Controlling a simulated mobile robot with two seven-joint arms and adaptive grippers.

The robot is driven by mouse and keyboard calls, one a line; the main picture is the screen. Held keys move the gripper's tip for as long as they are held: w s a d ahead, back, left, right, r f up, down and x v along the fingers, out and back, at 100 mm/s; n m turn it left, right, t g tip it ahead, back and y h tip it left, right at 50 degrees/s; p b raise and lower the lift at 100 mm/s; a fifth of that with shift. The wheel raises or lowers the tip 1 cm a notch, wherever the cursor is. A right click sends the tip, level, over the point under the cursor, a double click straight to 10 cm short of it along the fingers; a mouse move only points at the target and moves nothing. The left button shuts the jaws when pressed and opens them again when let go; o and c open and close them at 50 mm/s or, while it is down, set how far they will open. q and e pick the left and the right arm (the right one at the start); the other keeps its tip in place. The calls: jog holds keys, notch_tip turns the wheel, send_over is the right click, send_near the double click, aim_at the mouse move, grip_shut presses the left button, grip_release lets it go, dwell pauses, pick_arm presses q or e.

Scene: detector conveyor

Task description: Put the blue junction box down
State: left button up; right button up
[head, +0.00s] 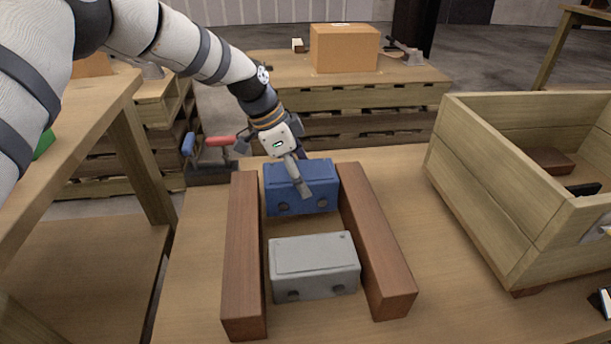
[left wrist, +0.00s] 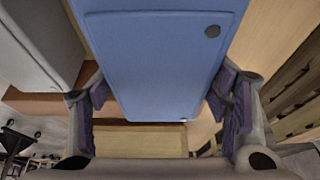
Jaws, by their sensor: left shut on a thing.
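The blue junction box (head: 318,178) is between two brown wooden rails at their far end in the head view. My left gripper (head: 300,183) is over it, with a finger across its top and front. In the left wrist view the blue box (left wrist: 165,50) fills the middle, between the pads of my left gripper (left wrist: 165,110), which is shut on it. I cannot tell whether the box touches the table. A grey junction box (head: 314,266) sits nearer, between the same rails; it also shows in the left wrist view (left wrist: 40,40). My right gripper is not in view.
The left brown rail (head: 241,255) and right brown rail (head: 377,240) flank both boxes on the wooden table (head: 195,300). A wooden crate (head: 480,200) stands at right. A cardboard box (head: 344,48) is on pallets behind. Bare table lies between right rail and crate.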

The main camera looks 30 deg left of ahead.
pick_arm(q)
notch_tip(320, 180, down, 4)
jog(key=shift+f+b, duration=0.1)
jog(key=shift+b, duration=0.2)
jog(key=o, duration=2)
jog(key=shift+c, duration=0.2)
jog(key=p+v, duration=0.2)
jog(key=v, duration=1)
jog(key=shift+s, duration=0.1)
